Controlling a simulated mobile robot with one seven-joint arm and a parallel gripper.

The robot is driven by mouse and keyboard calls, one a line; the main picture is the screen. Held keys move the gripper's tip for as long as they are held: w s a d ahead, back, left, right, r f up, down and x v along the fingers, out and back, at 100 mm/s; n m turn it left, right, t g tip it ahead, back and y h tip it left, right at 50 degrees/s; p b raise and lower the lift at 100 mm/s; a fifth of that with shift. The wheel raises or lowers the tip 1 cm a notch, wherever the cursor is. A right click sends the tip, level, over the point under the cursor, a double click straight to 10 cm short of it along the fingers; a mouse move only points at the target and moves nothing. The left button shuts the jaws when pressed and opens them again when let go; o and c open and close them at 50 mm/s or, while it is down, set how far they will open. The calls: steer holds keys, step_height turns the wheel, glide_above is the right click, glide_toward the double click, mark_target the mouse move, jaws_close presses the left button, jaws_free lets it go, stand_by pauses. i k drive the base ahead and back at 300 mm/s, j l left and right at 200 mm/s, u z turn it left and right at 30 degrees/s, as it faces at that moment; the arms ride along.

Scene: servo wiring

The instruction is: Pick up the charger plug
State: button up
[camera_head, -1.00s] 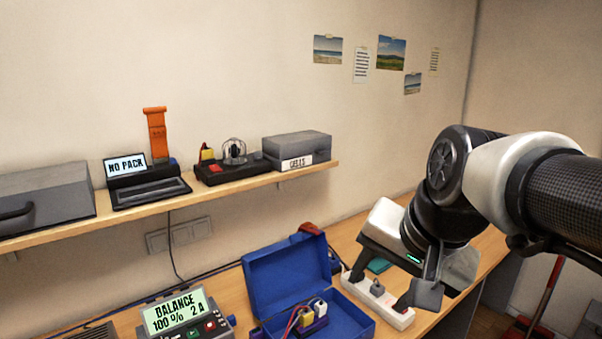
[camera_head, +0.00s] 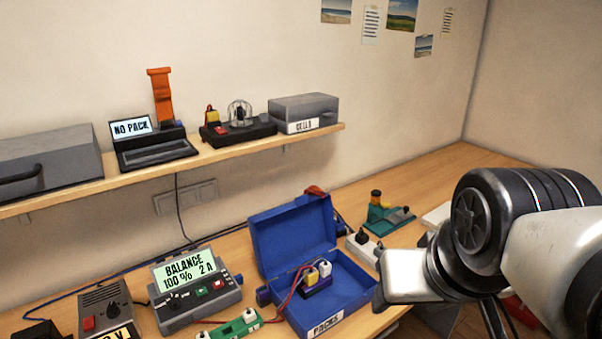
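Two dark plugs, one at the left (camera_head: 362,237) and one closer to my gripper, stand in the white power strip (camera_head: 352,245) behind the blue case. I cannot tell which is the charger plug. My gripper (camera_head: 392,285) is to the right of the strip and the case, above the front of the bench. Its pale body and a dark finger show, but my wrist hides much of it. I cannot see the gap between its fingers or whether anything is in it.
The open blue case (camera_head: 350,283) holds a pack with white and yellow connectors. A charger reading "BALANCE 100% 2 A" (camera_head: 198,290) is to its left. A shelf (camera_head: 230,155) runs above.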

mark_target(314, 275)
steer(key=k+j+u, duration=0.2)
steer(key=k, duration=0.3)
steer(key=i+l, duration=0.15)
steer(key=l, duration=0.25)
steer(key=i+l, duration=0.15)
steer(key=l, duration=0.2)
steer(key=i+l, duration=0.15)
steer(key=l, duration=0.25)
steer(key=i+l, duration=0.15)
steer(key=l, duration=0.2)
steer(key=i+l, duration=0.15)
steer(key=i, duration=0.2)
steer(key=i+l, duration=0.1)
steer(key=i, duration=0.2)
